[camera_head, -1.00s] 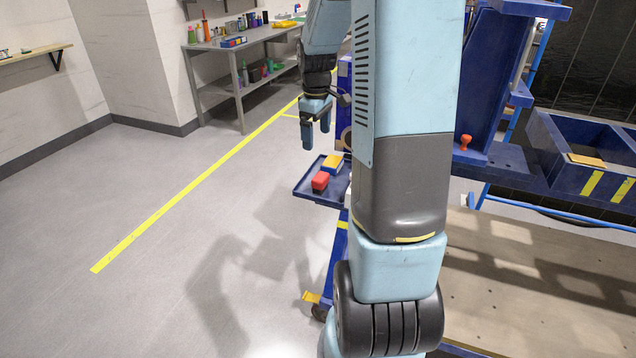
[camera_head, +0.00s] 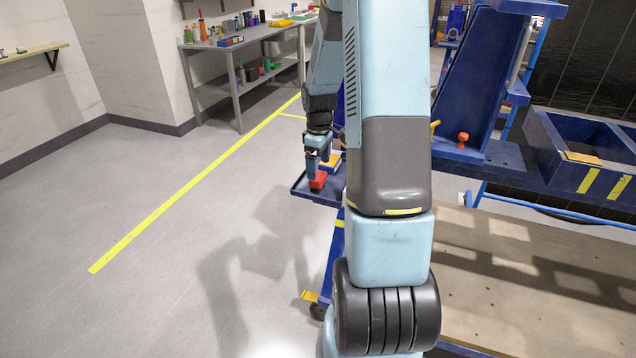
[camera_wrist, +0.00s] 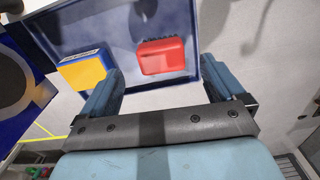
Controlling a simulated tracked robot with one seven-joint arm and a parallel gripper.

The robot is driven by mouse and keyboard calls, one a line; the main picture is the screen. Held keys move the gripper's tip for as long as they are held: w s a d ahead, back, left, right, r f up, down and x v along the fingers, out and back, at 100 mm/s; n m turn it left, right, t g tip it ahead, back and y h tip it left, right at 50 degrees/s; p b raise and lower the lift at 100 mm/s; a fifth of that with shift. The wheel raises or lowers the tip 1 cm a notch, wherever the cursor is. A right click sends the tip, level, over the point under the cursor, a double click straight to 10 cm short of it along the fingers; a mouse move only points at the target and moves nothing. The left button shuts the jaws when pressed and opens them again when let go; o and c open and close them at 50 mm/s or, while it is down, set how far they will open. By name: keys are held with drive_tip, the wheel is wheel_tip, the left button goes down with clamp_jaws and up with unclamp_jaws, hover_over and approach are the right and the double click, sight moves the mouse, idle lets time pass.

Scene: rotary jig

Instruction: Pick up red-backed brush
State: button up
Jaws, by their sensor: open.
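The red-backed brush (camera_wrist: 162,56) lies in a shallow blue tray (camera_wrist: 200,14) in the wrist view. It also shows in the head view (camera_head: 318,181), just under my gripper (camera_head: 319,166). In the wrist view my gripper (camera_wrist: 160,90) is open, with one finger on either side of the brush's line and the brush ahead of the fingertips. Whether the fingertips reach down beside the brush is hard to tell. A yellow and blue block (camera_wrist: 84,70) lies in the tray to the left of the brush, near the left finger.
The tray (camera_head: 307,193) is on the side of a blue frame, with a raised rim. A dark round part (camera_wrist: 14,78) stands at the left in the wrist view. Open floor (camera_head: 220,190) lies left of the tray. A bench (camera_head: 225,45) stands farther back.

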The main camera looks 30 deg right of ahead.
sight(318, 175)
drive_tip(key=shift+a+f, duration=0.1)
drive_tip(key=shift+f, duration=2.5)
drive_tip(key=shift+c, duration=0.3)
drive_tip(key=c, duration=1)
drive_tip(key=shift+r, duration=0.1)
